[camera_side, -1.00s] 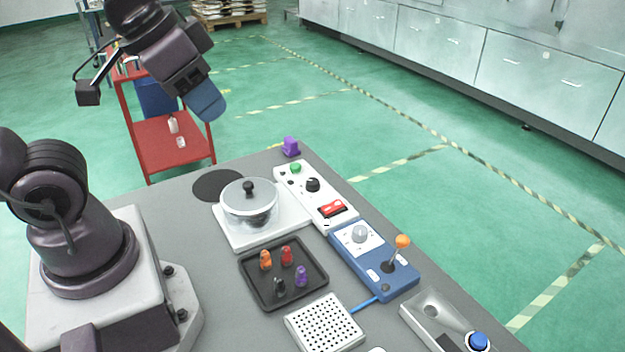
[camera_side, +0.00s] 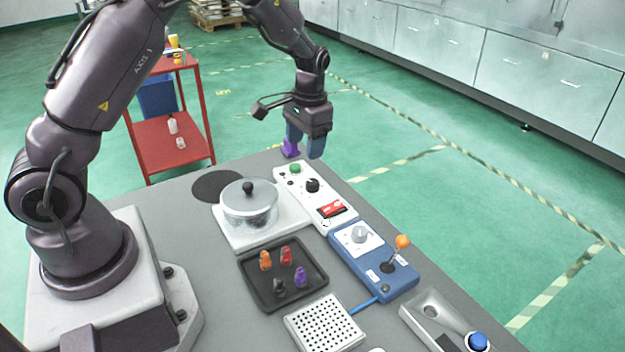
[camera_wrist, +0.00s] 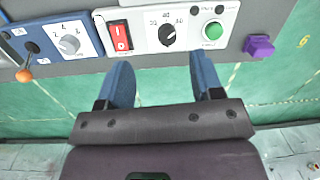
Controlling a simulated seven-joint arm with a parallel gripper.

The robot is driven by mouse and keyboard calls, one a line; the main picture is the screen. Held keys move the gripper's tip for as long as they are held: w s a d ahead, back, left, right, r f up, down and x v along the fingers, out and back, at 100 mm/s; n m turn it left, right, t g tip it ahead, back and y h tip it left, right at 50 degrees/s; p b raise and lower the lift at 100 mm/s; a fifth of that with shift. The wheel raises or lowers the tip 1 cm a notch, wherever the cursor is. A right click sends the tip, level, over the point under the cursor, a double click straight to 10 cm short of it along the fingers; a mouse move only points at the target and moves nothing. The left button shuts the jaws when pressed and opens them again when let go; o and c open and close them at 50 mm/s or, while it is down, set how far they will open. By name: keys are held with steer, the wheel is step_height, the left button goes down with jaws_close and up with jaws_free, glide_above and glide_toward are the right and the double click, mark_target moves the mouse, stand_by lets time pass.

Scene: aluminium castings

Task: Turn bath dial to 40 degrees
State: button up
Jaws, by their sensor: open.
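The black dial (camera_side: 312,185) sits on the white control panel (camera_side: 296,172), between the red switch and the green button. In the wrist view the dial (camera_wrist: 167,35) has printed marks around it, too small to read surely, and a pale pointer line. My gripper (camera_side: 304,149) is open and empty, pointing down above the far end of the panel. In the wrist view my gripper's two blue fingers (camera_wrist: 161,64) are spread wide, with the dial ahead of the gap between them. The fingers appear apart from the dial.
Beside the dial are a red rocker switch (camera_wrist: 121,36) and a green button (camera_wrist: 212,30). A purple block (camera_wrist: 259,46) lies at the table edge. A blue box (camera_side: 372,262) with a grey knob and orange-topped lever, a lidded glass pot (camera_side: 250,205) and a black tray (camera_side: 262,290) stand nearby.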

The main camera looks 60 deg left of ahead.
mark_target(312, 182)
steer(key=shift+m+t, duration=0.4)
steer(key=shift+m, duration=0.2)
steer(key=w+f, duration=0.1)
steer(key=f, duration=0.3)
steer(key=a+f, duration=0.1)
steer(key=f, duration=0.3)
steer(key=w+f, duration=0.1)
steer(key=f, duration=0.3)
steer(key=shift+w+a, duration=0.3)
steer(key=c, duration=0.9)
